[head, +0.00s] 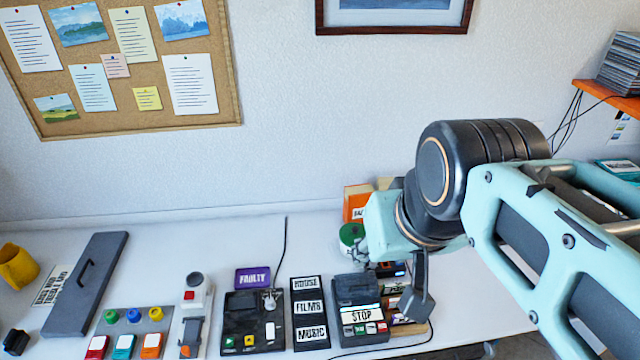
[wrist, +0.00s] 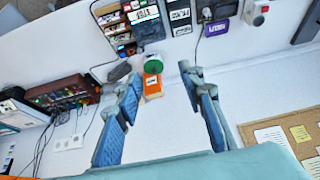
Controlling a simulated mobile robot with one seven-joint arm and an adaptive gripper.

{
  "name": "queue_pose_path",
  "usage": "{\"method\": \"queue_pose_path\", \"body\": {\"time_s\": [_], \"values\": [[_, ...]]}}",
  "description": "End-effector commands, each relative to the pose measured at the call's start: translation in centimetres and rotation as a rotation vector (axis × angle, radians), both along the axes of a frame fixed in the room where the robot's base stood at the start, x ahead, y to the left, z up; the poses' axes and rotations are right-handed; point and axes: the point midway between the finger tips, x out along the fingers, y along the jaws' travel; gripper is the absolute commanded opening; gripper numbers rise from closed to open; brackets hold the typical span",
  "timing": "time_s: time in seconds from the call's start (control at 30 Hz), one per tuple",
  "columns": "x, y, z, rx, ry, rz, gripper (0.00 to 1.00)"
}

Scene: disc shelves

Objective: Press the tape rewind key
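A dark tape machine (head: 352,288) with a white STOP label stands on the white table, right of centre in the head view. A row of small coloured keys (head: 365,329) runs along its front; their markings are too small to tell which is rewind. The machine also shows at the top of the wrist view (wrist: 150,32). My gripper (head: 416,300) hangs just right of the machine in the head view, partly hidden by its own links. In the wrist view my gripper (wrist: 159,74) has its two fingers well apart with nothing between them.
A second dark device (head: 238,306) with coloured keys stands left, a purple FAULTY sign (head: 253,278) behind it. Labelled black boxes (head: 308,283) lie between the devices. A green round object (wrist: 153,64) and orange box (wrist: 153,88) are near my fingers. Cables cross the table.

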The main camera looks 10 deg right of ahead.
Motion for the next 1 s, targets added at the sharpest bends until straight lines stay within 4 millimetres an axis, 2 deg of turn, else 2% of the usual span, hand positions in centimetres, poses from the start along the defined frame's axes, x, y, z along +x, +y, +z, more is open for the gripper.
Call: {"method": "queue_pose_path", "body": {"time_s": [0.03, 0.3, 1.0], "values": [[0.00, 0.00, 0.00, 0.000, 0.000, 0.000, 0.28], [0.00, 0.00, 0.00, 0.000, 0.000, 0.000, 0.00], [0.00, 0.00, 0.00, 0.000, 0.000, 0.000, 0.00]]}}
